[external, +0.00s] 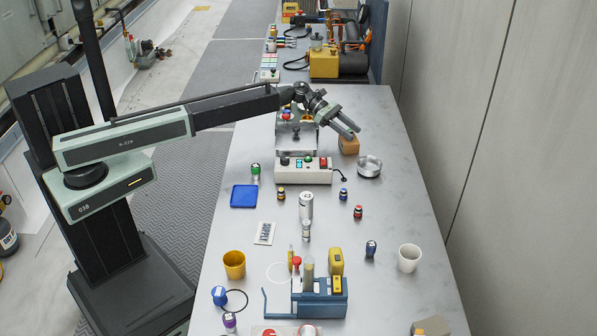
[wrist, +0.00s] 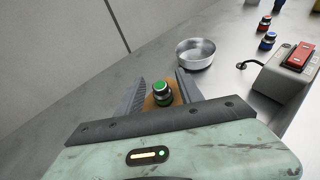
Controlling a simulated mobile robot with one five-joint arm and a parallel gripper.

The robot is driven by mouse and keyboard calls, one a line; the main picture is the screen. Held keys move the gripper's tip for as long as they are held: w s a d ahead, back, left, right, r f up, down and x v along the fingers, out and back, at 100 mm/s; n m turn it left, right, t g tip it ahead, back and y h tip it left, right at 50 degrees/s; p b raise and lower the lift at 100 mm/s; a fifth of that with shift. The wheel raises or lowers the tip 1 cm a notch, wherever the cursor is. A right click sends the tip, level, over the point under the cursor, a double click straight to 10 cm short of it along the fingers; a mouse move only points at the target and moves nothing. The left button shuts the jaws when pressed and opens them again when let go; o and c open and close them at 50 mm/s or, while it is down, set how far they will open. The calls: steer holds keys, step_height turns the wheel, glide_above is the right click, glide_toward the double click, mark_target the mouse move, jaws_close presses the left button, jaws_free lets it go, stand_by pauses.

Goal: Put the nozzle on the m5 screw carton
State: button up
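A small dark piece with a green top (wrist: 162,91), which looks like the nozzle, is between my gripper's fingers in the wrist view. The brown m5 screw carton (wrist: 149,104) shows around and behind it, and the piece appears to stand on it. The carton also shows in the external view (external: 349,146), at the right of the table. My gripper (wrist: 160,80) is open, with a gap on both sides of the piece. In the external view my gripper (external: 349,129) is just above the carton and its fingers hide the piece.
A round metal dish (external: 369,167) is close beside the carton. A control box (external: 304,170) with buttons is to its left. Several small capped pieces, a blue tray (external: 244,196), a yellow cup (external: 234,264) and a white cup (external: 409,258) stand nearer. The table's right side is fairly clear.

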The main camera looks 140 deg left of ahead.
steer(key=shift+r+p, duration=0.25)
steer(key=shift+p, duration=0.05)
steer(key=p+v, duration=0.4)
steer(key=v, duration=0.8)
